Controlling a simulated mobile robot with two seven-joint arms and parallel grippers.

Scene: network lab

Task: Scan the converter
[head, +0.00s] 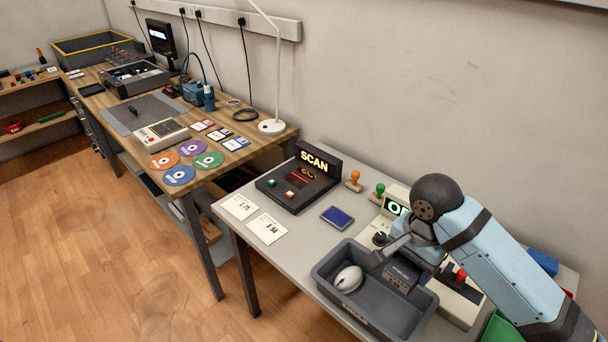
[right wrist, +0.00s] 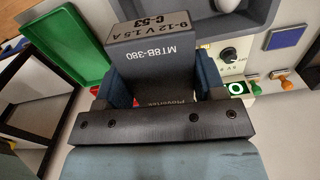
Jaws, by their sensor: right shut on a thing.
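The converter (right wrist: 158,60) is a dark grey box with a tan end label reading "9-12 V 1.5 A C-53" and "MT8B-380" on its side. My right gripper (right wrist: 165,92) is shut on it, one finger on each side. In the head view the converter (head: 397,280) shows below my right gripper (head: 400,255), over the right part of the grey bin; whether it touches the bin is unclear. My left gripper is not in view.
The grey bin (head: 340,314) holds a white mouse (head: 348,279). Two paper cards (head: 266,228), a blue pad (head: 337,217) and stamps (head: 354,180) lie near the scanner. A device with a lit green display (head: 396,207) stands behind my gripper.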

